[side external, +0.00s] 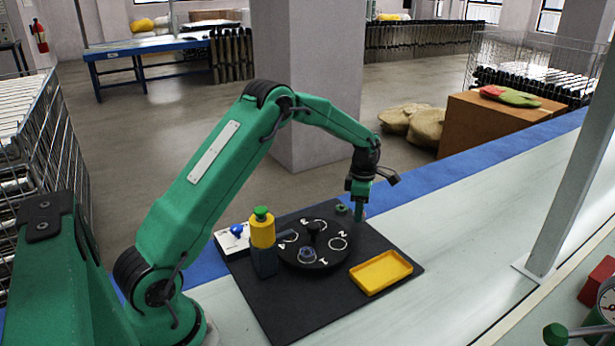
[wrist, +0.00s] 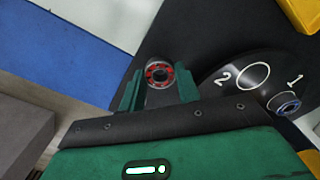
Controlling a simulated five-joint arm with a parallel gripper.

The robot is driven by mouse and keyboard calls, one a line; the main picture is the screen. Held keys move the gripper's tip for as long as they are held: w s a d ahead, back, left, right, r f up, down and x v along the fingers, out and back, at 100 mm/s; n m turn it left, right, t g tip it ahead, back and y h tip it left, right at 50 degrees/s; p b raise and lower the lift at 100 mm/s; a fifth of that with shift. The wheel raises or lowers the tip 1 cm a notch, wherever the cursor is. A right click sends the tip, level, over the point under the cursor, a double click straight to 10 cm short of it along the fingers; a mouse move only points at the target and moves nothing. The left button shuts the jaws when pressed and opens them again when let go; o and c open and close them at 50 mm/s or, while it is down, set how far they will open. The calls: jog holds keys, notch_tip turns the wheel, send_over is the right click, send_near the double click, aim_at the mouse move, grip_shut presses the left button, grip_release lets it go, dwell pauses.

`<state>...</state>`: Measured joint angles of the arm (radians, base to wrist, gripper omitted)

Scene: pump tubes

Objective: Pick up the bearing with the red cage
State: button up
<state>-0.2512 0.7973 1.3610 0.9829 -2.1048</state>
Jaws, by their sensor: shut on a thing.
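The bearing with the red cage (wrist: 159,74) is a small steel ring with red between its rings. In the wrist view it sits between the two green fingers of my gripper (wrist: 158,88), which is shut on it. In the side view my gripper (side external: 360,212) points down at the far edge of the black mat (side external: 335,312), beyond the black turntable. The bearing is mostly hidden there by the fingers. I cannot tell whether it touches the surface below.
The black turntable (side external: 316,228) has numbered white rings and a central knob. A blue-toned bearing (side external: 307,255) sits at place 1; it also shows in the wrist view (wrist: 288,104). A yellow tray (side external: 381,271), a yellow cylinder (side external: 262,232) on a dark block and a blue-knobbed white box (side external: 231,243) stand nearby.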

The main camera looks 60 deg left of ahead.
jog(key=s+d+r, duration=0.3)
jog(key=d+r, duration=0.5)
jog(key=d, duration=0.3)
jog(key=shift+s, duration=0.15)
jog(key=shift+d+r, duration=0.1)
jog(key=s+d+r, duration=0.1)
jog(key=s+d, duration=0.1)
jog(key=s, duration=0.4)
jog(key=s+d+r, duration=0.2)
jog(key=s+d, duration=0.1)
jog(key=s, duration=0.3)
jog(key=shift+s+d+r, duration=0.15)
jog(key=shift+d, duration=0.2)
send_over(338, 244)
notch_tip(338, 244, down, 7)
dwell(0.3)
jog(key=shift+f, duration=2)
